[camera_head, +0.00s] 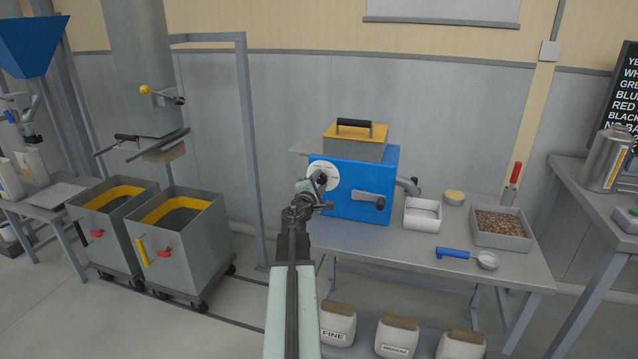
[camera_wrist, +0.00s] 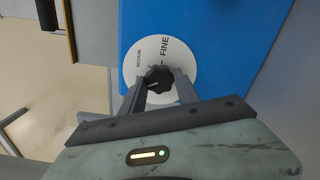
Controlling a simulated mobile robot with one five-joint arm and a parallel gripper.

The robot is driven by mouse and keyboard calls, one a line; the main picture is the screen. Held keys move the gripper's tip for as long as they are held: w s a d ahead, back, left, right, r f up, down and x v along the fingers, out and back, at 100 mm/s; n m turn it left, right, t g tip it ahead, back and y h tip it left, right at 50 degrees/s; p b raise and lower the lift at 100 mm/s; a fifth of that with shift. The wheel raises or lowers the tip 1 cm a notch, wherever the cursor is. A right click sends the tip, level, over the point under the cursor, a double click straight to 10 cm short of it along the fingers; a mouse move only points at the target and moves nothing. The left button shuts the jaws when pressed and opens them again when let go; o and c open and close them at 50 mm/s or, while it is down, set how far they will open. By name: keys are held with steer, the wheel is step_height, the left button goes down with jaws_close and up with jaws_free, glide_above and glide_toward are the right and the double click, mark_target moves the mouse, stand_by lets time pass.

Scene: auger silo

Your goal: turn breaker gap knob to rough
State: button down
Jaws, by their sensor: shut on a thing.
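The blue breaker (camera_head: 360,190) stands on the grey table and has a round white dial (camera_head: 316,170) on its front. In the wrist view the dial (camera_wrist: 137,55) shows the word FINE and a smaller word that looks like MEDIUM; its lower part is hidden behind my gripper. The dark lobed gap knob (camera_wrist: 158,77) sits at the dial's middle, with a small light mark on it. My gripper (camera_wrist: 160,86) is shut on the knob, one finger on each side. In the head view my gripper (camera_head: 319,183) covers most of the knob.
A white bin (camera_head: 422,214), a blue scoop (camera_head: 466,257) and a grain tray (camera_head: 501,230) are further right on the table. Labelled jars (camera_head: 396,339) stand below. Wheeled grey bins (camera_head: 181,246) are left.

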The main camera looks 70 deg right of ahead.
steer(key=c, duration=0.9)
jaws_free()
steer(key=a, duration=0.7)
steer(key=shift+s+a, duration=0.25)
steer(key=shift+a, duration=0.1)
